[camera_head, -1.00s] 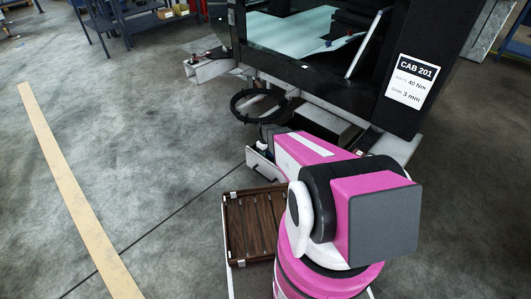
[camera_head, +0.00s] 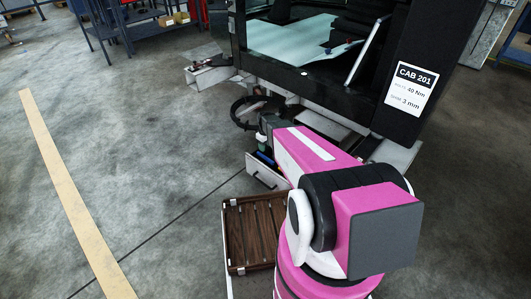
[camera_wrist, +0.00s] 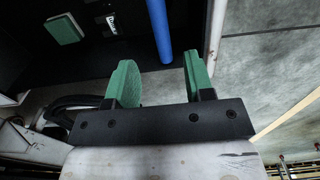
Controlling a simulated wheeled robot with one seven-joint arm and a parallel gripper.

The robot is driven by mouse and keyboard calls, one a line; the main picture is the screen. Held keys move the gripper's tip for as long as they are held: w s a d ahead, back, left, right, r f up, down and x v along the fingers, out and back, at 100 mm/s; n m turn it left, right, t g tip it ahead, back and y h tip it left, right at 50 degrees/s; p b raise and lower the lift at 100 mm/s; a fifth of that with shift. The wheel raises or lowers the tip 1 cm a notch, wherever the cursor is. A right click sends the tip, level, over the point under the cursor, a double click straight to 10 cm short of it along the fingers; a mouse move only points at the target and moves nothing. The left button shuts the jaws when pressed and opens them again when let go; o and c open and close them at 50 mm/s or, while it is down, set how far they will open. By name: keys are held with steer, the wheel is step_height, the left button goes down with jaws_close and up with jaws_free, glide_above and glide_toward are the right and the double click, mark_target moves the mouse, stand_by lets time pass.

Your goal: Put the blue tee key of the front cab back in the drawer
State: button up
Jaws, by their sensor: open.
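The drawer (camera_head: 266,180) stands pulled out low under the front cab, partly hidden by my arm in the head view. In the wrist view its dark interior fills the upper left, with a pale rim (camera_wrist: 213,42) on the right. The blue tee key shows as a straight blue bar (camera_wrist: 158,28) over the dark interior; its upper part is out of frame. I cannot tell whether it rests on the drawer floor. My gripper (camera_wrist: 158,70) is open, its green-padded fingers on either side of the bar's lower end, with visible gaps. A small blue patch (camera_head: 265,157) also shows at the drawer in the head view.
A green block (camera_wrist: 65,28) and a white label (camera_wrist: 100,20) lie in the dark interior. A black ring (camera_head: 250,110) is beside the drawer under the cab (camera_head: 405,85). A brown slatted tray (camera_head: 255,232) sits nearer me. Floor to the left is clear.

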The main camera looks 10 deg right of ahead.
steer(key=s+r+m, duration=0.7)
steer(key=s+r, duration=1.3)
steer(key=s, duration=0.1)
steer(key=shift+s, duration=0.15)
